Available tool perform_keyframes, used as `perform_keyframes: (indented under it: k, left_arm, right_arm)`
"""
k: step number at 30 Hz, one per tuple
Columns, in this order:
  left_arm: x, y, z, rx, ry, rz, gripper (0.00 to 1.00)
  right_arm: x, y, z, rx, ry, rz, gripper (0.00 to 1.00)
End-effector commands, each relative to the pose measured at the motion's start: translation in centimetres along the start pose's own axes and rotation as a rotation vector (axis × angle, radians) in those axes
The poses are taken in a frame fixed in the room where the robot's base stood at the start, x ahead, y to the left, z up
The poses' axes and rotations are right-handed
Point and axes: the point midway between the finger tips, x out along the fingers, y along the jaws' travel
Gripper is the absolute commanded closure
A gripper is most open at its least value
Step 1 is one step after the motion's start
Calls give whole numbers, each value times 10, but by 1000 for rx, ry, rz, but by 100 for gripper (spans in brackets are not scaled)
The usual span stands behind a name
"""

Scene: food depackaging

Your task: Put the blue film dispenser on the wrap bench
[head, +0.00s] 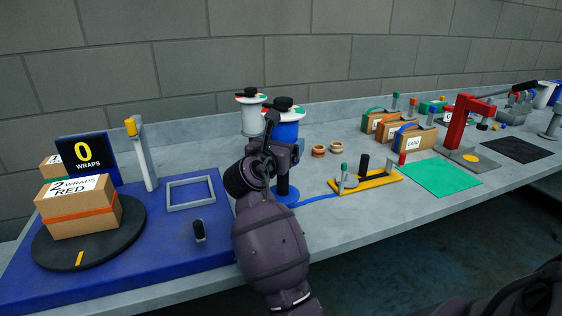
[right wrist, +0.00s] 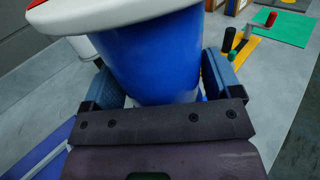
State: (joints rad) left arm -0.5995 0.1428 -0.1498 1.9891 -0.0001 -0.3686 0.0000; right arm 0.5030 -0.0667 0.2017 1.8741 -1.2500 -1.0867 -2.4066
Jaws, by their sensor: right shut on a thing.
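The blue film dispenser (head: 289,132) stands upright on the grey counter, with a white, red and green top, a black knob and a blue round foot (head: 288,197). My right gripper (head: 284,151) is shut around its blue roll, and my wrist hides part of it. In the right wrist view the blue roll (right wrist: 155,62) sits between the two fingers. I cannot tell whether the foot touches the counter. The wrap bench (head: 205,262) is the blue base at the left, with a dark turntable, an empty grey square frame (head: 191,192) and a post. My left gripper is not in view.
A labelled box (head: 78,207) sits on the turntable, before a "0 WRAPS" sign (head: 85,155). A white dispenser (head: 250,115) stands behind the blue one. A yellow fixture (head: 370,183), a green mat (head: 440,178) and a red press (head: 465,125) are to the right.

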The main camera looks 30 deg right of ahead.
Motion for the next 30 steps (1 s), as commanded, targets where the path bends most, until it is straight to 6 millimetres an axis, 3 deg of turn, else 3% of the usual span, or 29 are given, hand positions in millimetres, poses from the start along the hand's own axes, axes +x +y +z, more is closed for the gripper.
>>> perform_keyframes:
  k: [3, 7, 21, 22, 25, 30]
  left_arm:
    - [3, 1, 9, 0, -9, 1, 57]
    - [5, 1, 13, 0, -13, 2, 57]
    - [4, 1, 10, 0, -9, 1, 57]
    - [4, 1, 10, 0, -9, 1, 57]
    - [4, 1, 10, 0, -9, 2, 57]
    - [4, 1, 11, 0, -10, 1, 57]
  right_arm:
    - [0, 0, -25, -6, 3, 0, 56]
    - [0, 0, -38, -4, 2, 1, 56]
    - [0, 0, -42, -2, 0, 0, 56]
    - [0, 0, -44, -2, 2, -1, 15]
    - [0, 0, -44, -2, 2, -1, 0]
    - [0, 0, -44, -2, 2, -1, 0]
